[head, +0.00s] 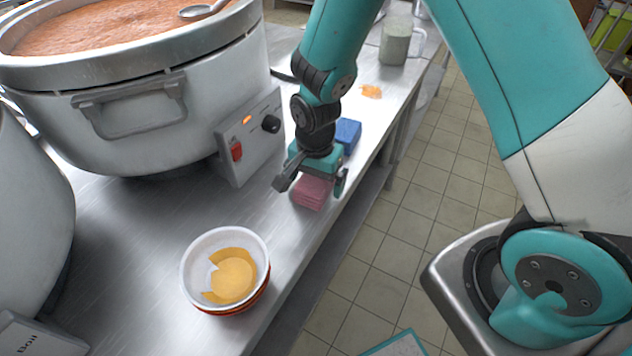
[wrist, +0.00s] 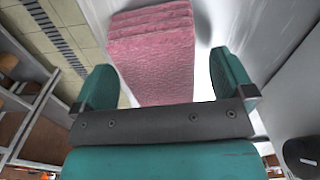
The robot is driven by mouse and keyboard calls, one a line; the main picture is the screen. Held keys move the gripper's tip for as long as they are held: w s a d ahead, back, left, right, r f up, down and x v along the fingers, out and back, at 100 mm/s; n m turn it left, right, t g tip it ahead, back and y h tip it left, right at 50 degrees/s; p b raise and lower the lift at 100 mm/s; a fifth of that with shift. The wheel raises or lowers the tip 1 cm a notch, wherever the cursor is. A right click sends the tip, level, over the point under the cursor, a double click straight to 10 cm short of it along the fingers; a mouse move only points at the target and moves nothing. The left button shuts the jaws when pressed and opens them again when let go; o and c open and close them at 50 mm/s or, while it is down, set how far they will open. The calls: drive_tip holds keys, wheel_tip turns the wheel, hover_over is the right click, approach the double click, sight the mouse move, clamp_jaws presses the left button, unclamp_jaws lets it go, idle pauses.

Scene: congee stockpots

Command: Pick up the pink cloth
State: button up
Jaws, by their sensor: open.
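The pink cloth (head: 313,192) is a folded, layered stack lying on the steel counter near its right edge. In the wrist view the pink cloth (wrist: 155,50) fills the upper middle, and its near end passes behind the gripper's dark bar. My gripper (head: 311,186) is open over the cloth in the head view, with one finger to each side of it. In the wrist view my gripper (wrist: 163,85) has its teal fingers apart, with the cloth between and beyond them. I cannot tell whether the fingers touch the cloth.
A blue block-like item (head: 348,134) lies just behind my gripper. A large pot of orange-red congee (head: 130,108) stands at left, with a control box (head: 250,140). Stacked bowls (head: 225,270) sit in front. A jug (head: 396,42) stands at the back. The counter edge drops to tiled floor.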

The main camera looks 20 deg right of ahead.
drive_tip(key=c, duration=1)
drive_tip(key=shift+r, duration=0.2)
wheel_tip(320, 180, up, 20)
drive_tip(key=shift+f, duration=0.15)
